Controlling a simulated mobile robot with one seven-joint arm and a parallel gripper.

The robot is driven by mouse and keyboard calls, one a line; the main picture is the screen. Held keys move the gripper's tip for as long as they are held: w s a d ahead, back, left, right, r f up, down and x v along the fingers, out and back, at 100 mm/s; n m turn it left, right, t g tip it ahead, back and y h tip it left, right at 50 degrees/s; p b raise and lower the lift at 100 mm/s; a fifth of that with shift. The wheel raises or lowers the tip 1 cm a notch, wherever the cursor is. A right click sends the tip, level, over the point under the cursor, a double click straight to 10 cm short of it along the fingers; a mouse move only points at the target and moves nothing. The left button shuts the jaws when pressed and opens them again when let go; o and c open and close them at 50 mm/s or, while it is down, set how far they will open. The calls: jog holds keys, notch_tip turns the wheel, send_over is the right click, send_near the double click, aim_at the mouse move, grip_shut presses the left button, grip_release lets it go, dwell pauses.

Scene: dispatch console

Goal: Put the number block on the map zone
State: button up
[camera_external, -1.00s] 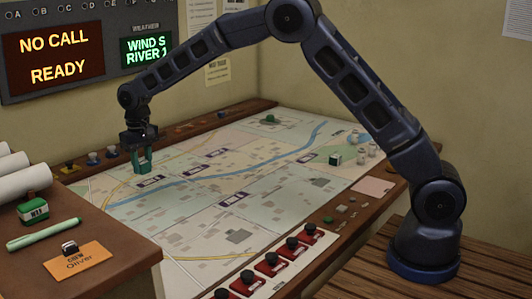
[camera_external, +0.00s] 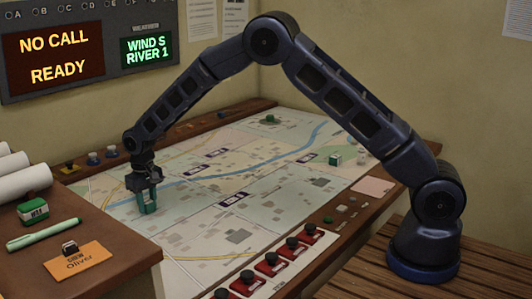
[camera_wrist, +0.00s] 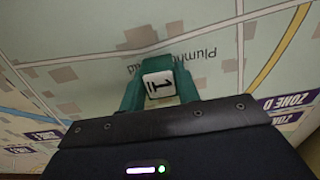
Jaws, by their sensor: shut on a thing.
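My gripper (camera_external: 148,207) is low over the left part of the map (camera_external: 270,185), its teal fingers pointing down. In the wrist view, my gripper (camera_wrist: 160,90) is shut on the number block (camera_wrist: 159,85), a small white block marked "1". The block lies between the two fingers, above a pale map area with street lettering. Whether it touches the map I cannot tell. A purple "ZONE D" label (camera_wrist: 290,103) is at the right in the wrist view. Other purple zone labels, such as one mid-map (camera_external: 233,200), are too small to read in the external view.
A green-and-white block (camera_external: 335,160) and a green piece (camera_external: 269,120) are on the map. Red switches (camera_external: 270,262) line the near edge. A side desk at left holds a green stamp-like block (camera_external: 34,208), a marker (camera_external: 44,235) and an orange name card (camera_external: 78,260).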

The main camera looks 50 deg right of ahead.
jog(key=shift+f, duration=0.1)
jog(key=o, duration=1)
jog(key=shift+c, duration=0.2)
